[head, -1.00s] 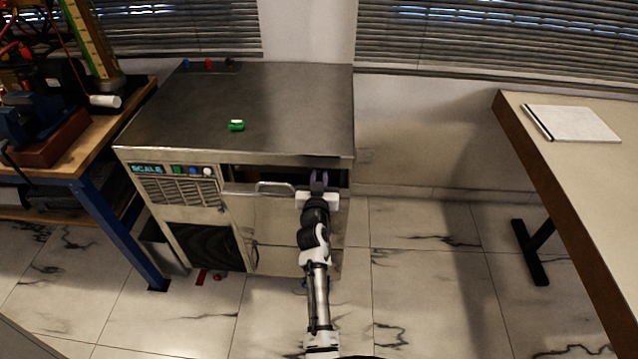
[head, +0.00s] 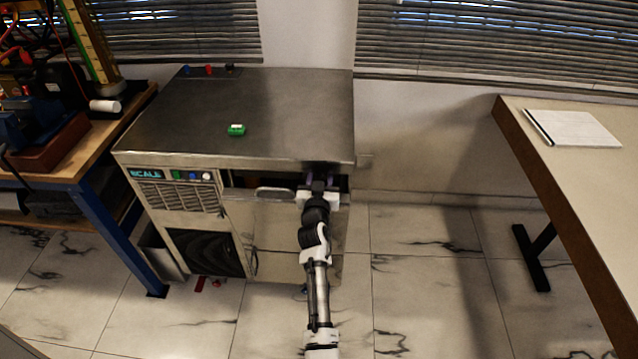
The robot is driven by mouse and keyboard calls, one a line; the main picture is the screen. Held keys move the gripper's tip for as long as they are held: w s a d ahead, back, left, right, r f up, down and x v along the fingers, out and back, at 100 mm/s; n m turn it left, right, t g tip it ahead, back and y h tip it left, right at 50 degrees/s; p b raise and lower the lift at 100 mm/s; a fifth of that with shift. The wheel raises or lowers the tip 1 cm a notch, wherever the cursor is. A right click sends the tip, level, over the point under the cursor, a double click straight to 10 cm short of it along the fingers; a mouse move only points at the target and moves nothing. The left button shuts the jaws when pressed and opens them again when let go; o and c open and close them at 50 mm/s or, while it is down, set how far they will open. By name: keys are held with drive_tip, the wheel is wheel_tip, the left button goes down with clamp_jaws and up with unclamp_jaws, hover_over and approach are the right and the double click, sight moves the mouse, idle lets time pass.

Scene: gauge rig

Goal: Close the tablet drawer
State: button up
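The tablet drawer (head: 270,211) is in the upper right of the steel cabinet's front, under the top. A dark gap shows above its front panel, so it stands a little open. Its bar handle (head: 275,193) is on the front, left of my gripper. My gripper (head: 319,180) is at the right part of the drawer's upper edge, just under the cabinet top's lip.
A green object (head: 236,130) lies on the cabinet top (head: 270,100). A wooden bench (head: 75,165) with blue legs stands at the left. A table (head: 590,190) with a notepad (head: 572,128) stands at the right. The floor between cabinet and right table is clear.

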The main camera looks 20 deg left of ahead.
drive_tip(key=b+v, duration=0.3)
drive_tip(key=v, duration=1)
drive_tip(key=shift+s, duration=0.35)
drive_tip(key=shift+d, duration=0.1)
